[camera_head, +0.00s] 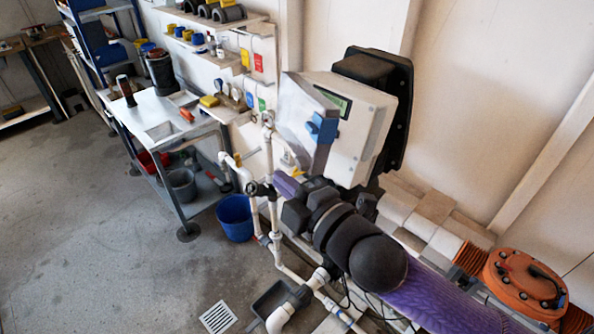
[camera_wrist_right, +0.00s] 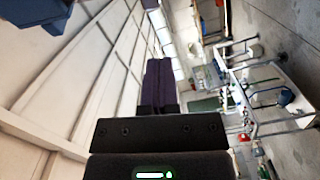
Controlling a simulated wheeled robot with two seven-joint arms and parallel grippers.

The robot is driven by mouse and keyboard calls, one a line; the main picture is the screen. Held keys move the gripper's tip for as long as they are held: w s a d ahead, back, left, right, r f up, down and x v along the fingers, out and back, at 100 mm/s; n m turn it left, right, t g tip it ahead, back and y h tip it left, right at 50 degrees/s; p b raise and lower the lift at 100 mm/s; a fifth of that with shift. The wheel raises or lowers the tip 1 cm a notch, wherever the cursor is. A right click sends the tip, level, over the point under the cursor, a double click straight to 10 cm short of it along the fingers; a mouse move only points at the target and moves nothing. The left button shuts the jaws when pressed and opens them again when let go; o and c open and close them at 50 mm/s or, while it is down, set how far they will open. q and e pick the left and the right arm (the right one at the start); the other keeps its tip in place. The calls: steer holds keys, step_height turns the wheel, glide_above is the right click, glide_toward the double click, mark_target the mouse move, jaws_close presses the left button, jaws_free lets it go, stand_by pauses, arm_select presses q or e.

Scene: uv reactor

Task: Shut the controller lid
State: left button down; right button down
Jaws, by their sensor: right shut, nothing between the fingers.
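The controller (camera_head: 362,140) is a pale box on the wall, with a small dark green display. Its grey lid (camera_head: 300,122) stands open, swung out at the box's left side. A blue latch (camera_head: 321,128) sits at the lid's free edge. My right gripper (camera_head: 286,184) is shut and empty, its purple fingers just below the lid in the picture; I see no contact. In the right wrist view the shut fingers (camera_wrist_right: 158,82) point away into the room. A blue part at that view's upper left corner may be the latch. My left gripper is out of view.
White pipes (camera_head: 272,215) with valves stand left of my right gripper. A metal workbench (camera_head: 150,115) with tools stands farther left, with a blue bucket (camera_head: 235,217) beside it. An orange round cap (camera_head: 523,283) is at lower right. The floor at left is clear.

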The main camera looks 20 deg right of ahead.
mark_target(318, 173)
steer(key=w+d, duration=0.1)
steer(key=w+d+f+p, duration=0.1)
steer(key=shift+w+d, duration=0.35)
steer(key=shift+w, duration=0.05)
steer(key=d+y+b, duration=0.1)
steer(key=d+f+n+y+b, duration=0.1)
steer(key=d, duration=0.1)
steer(key=d+n+g+y+b, duration=0.1)
steer(key=shift+s+d+f, duration=0.2)
steer(key=shift+s+f, duration=0.1)
steer(key=shift+s, duration=0.05)
steer(key=shift+n+y, duration=0.3)
steer(key=shift+y, duration=0.2)
steer(key=d, duration=0.4)
steer(key=shift+d+f, duration=0.1)
steer(key=shift+d, duration=0.15)
